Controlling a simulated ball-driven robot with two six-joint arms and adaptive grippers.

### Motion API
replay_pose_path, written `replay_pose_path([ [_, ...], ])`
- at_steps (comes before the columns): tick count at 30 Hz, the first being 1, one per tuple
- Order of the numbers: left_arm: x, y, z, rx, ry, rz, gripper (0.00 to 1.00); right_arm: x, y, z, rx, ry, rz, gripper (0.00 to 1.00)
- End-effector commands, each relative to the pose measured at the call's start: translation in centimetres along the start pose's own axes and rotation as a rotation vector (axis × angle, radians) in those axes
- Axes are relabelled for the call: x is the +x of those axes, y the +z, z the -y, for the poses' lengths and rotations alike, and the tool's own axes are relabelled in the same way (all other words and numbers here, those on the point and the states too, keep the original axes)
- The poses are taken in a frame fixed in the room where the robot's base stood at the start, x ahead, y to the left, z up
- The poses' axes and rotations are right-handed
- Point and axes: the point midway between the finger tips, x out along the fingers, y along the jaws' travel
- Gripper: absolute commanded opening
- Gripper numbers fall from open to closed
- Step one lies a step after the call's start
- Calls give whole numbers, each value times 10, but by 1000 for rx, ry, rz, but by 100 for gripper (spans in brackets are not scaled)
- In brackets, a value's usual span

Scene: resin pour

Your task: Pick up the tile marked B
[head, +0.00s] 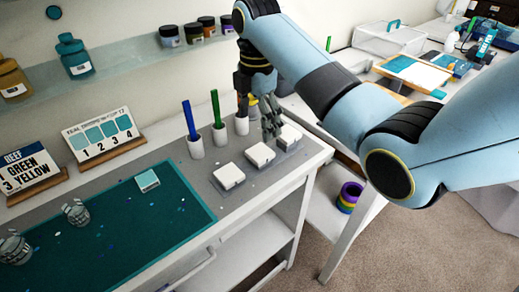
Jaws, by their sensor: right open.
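Three white square tiles stand in a slanting row on the grey bench top: a near one (228,177), a middle one (260,155) and a far one (290,136). No letter is readable on any of them, so I cannot tell which is marked B. My right gripper (268,122) points down beside the far tile, with its fingers open and overlapping that tile's left edge in the picture. I cannot tell whether it touches the tile. Nothing shows between its fingers. My left gripper is out of view.
White holders with a blue stick (187,116) and a green stick (216,107) stand left of the tiles. A teal block (148,180) and clear cups (77,213) are on the green mat (120,245). Signs (94,137) stand behind. Stacked coloured rings (349,196) sit on a lower shelf.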

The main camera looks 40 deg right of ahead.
Motion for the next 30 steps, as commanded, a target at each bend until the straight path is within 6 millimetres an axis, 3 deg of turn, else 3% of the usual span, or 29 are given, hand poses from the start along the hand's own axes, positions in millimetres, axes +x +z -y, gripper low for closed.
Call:
replay_pose_path([
  [3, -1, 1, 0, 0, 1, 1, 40, 21, 0, 1, 2, -3, 0, 81],
  [11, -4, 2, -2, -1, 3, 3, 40, 46, -1, 2, 3, -3, 0, 81],
  [18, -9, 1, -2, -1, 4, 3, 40, 83, -2, 4, 4, -1, 0, 81],
  [27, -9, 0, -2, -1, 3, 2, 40, 90, -1, 3, 4, 1, 1, 81],
  [30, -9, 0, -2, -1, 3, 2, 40, 90, -1, 3, 4, 1, 1, 69],
])
